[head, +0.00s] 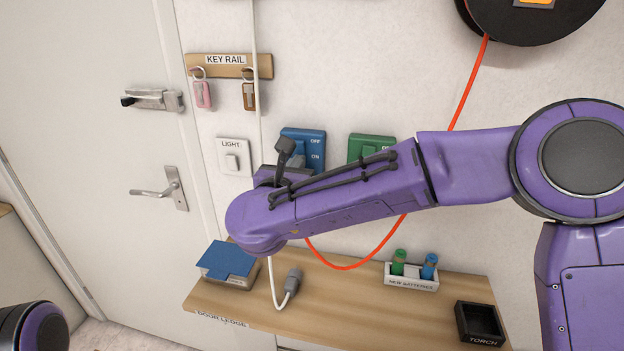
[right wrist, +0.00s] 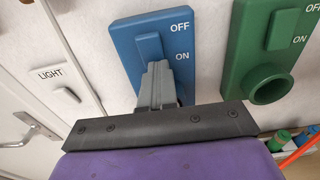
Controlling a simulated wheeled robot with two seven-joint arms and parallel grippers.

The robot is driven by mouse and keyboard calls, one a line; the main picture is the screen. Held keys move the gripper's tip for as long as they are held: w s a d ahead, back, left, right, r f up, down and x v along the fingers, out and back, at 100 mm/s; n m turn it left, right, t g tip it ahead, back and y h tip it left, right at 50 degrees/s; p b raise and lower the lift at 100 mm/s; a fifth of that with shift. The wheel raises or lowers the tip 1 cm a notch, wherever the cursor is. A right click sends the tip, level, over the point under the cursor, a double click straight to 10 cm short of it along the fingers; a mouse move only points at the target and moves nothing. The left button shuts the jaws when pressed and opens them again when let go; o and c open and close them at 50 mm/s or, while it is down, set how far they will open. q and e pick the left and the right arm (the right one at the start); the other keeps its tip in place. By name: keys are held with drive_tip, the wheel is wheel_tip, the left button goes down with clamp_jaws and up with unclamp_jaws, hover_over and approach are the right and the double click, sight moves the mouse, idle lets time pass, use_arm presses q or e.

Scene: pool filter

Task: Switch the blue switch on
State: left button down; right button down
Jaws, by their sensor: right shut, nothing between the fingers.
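The blue switch is a blue wall plate with a raised blue rocker, marked OFF above and ON below. It shows in the head view (head: 316,140) and in the right wrist view (right wrist: 178,48). My right gripper (right wrist: 157,72) is shut and empty, with its grey fingertips at the rocker's lower end. I cannot tell whether they touch it. The fingers cover the plate's lower part. I cannot tell which way the rocker is set. In the head view my right forearm and wrist hide the lower plate. My left gripper is out of view; only part of my left arm shows at bottom left.
A green switch plate (head: 371,146) is right of the blue one, and a white LIGHT switch (head: 233,157) is left. A white cable (head: 257,60) and an orange cable (head: 467,85) hang nearby. Below is a wooden ledge (head: 340,316) with a battery tray (head: 411,281).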

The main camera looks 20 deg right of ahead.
drive_tip(key=shift+r, duration=0.15)
drive_tip(key=shift+a, duration=0.1)
drive_tip(key=f+b+v, duration=0.3)
drive_tip(key=b+v, duration=0.2)
drive_tip(key=v, duration=0.8)
drive_tip(key=shift+s+a+b, duration=0.15)
drive_tip(key=shift+s+b, duration=0.2)
drive_tip(key=shift+b, duration=0.05)
drive_tip(key=shift+f, duration=0.15)
